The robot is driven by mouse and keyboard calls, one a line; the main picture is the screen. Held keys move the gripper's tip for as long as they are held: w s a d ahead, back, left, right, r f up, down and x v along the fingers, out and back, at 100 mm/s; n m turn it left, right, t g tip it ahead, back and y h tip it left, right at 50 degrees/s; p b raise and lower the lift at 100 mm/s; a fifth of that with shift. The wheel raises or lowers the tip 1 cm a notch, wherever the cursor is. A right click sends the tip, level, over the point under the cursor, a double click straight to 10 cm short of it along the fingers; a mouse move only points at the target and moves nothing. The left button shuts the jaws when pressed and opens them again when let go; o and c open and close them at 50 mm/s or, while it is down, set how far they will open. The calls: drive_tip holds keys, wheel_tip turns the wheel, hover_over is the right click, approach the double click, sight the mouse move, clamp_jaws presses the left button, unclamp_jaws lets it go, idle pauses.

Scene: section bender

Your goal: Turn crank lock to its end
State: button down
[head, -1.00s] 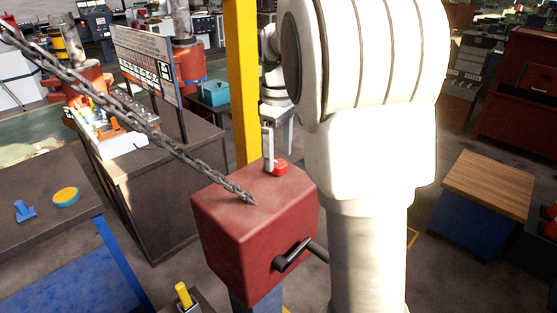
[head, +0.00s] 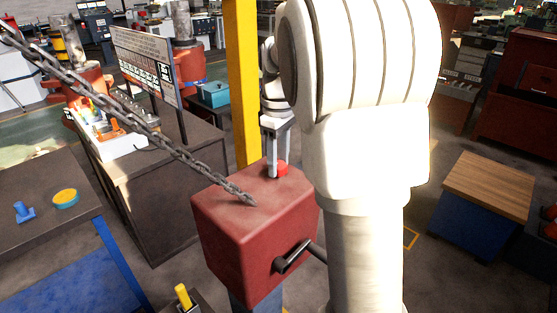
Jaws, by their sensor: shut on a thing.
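A red box (head: 235,228) stands on a blue post in the middle of the head view. On its top, near the back edge, sits a small bright red piece (head: 282,170) that looks like the crank lock. My gripper (head: 277,172) points down over it, with its fingers shut on this red piece. A dark crank handle (head: 293,256) sticks out of the box's front right side. The far end of the crank is hidden behind my white arm.
A chain (head: 150,130) runs from the upper left down to the box top. A yellow post (head: 241,80) stands behind the box. A dark cabinet (head: 165,190) is to the left, and a wood-topped blue stand (head: 490,190) is to the right.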

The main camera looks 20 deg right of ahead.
drive_tip(key=shift+m, duration=0.3)
drive_tip(key=m+p, duration=0.1)
drive_tip(key=m, duration=0.3)
drive_tip(key=shift+r+m+p, duration=0.1)
drive_tip(key=shift+m+p, duration=0.2)
drive_tip(key=m+p, duration=0.1)
drive_tip(key=m, duration=0.4)
drive_tip(key=m+p, duration=0.1)
drive_tip(key=m, duration=0.4)
drive_tip(key=shift+m+p, duration=0.35)
drive_tip(key=shift+m, duration=0.05)
drive_tip(key=m+p, duration=0.1)
drive_tip(key=m, duration=0.4)
drive_tip(key=shift+m, duration=0.3)
drive_tip(key=shift+c, duration=1.7)
unclamp_jaws()
